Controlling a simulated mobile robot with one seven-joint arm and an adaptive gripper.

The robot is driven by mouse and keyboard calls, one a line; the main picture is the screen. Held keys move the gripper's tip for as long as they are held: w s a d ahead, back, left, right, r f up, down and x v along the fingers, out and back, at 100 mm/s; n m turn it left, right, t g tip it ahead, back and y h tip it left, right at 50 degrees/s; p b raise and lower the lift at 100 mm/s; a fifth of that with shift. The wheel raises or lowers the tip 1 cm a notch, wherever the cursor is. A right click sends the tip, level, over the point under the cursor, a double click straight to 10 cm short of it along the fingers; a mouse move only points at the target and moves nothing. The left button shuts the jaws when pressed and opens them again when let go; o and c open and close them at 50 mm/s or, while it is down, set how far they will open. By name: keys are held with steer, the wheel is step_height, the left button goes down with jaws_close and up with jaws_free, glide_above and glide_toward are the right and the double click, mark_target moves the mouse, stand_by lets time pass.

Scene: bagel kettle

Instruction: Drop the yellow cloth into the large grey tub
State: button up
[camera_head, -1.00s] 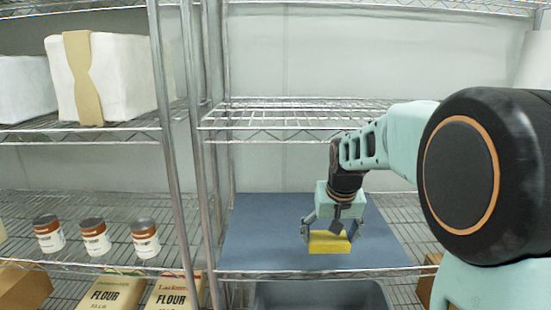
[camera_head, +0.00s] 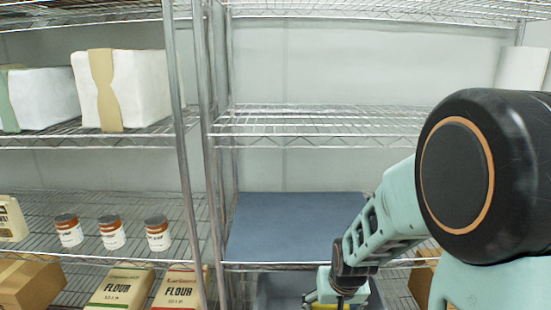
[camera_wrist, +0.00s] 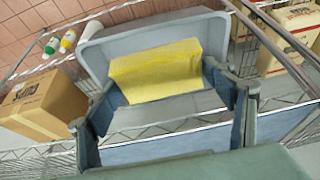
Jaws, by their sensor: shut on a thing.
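The yellow cloth (camera_wrist: 155,70) is a folded block held between the fingers of my gripper (camera_wrist: 170,105) in the wrist view. In the head view only a thin strip of the cloth (camera_head: 328,306) shows at the bottom edge, below my gripper (camera_head: 338,298). The large grey tub (camera_wrist: 95,62) lies beyond the cloth in the wrist view, and the cloth covers part of its inside. In the head view the tub (camera_head: 275,285) is below the blue mat, partly hidden by my arm and the frame edge. The height of the cloth over the tub is hard to tell.
A shelf edge with wire mesh (camera_wrist: 45,150) runs close to my gripper. The blue mat (camera_head: 290,225) above the tub is bare. Cans (camera_head: 110,232) and flour bags (camera_head: 120,288) stand on the left shelves.

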steer(key=s+f, duration=0.1)
steer(key=s, duration=0.1)
steer(key=shift+s+f, duration=0.35)
steer(key=shift+s, duration=0.05)
